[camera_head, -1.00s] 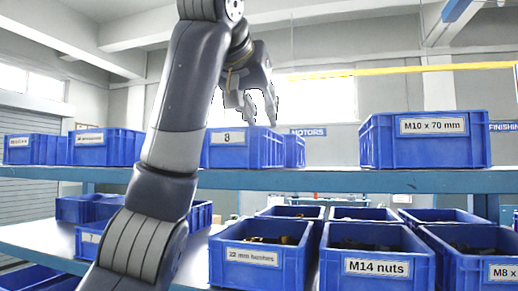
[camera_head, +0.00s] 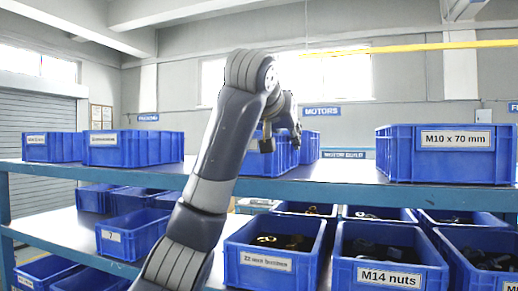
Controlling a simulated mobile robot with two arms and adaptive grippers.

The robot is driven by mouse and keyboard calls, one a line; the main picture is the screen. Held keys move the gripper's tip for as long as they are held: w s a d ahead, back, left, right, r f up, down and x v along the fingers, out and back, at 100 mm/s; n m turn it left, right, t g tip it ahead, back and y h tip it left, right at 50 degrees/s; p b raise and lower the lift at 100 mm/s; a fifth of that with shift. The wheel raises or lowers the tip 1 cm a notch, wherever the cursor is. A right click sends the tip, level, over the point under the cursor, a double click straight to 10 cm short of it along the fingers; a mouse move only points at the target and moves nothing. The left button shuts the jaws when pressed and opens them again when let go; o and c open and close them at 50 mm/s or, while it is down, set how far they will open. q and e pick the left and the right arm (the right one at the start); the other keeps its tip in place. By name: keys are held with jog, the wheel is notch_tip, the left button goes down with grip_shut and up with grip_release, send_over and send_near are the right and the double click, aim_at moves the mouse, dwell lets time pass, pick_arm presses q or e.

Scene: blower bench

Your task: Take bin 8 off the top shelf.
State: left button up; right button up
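Bin 8 (camera_head: 253,164) is a blue open bin on the top shelf (camera_head: 330,172), left of the M10 x 70 mm bin. Its number label is hidden behind my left arm now. My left arm rises from the bottom and bends over at the bin. My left gripper (camera_head: 281,140) points down at the bin's upper edge. One finger shows in front of the bin's wall and the other farther right, with a gap between them. Whether they touch or clamp the rim cannot be told. The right gripper is not in view.
The M10 x 70 mm bin (camera_head: 447,153) stands at right on the top shelf; blue bins (camera_head: 130,156) stand at left. Bare shelf lies either side of bin 8. The lower shelf holds several bins, including M14 nuts (camera_head: 388,277). Another blue bin (camera_head: 310,148) stands just behind bin 8.

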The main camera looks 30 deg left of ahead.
pick_arm(q)
jog(key=shift+s, duration=0.25)
grip_shut()
jog(key=shift+w+r, duration=0.1)
jog(key=shift+r, duration=0.05)
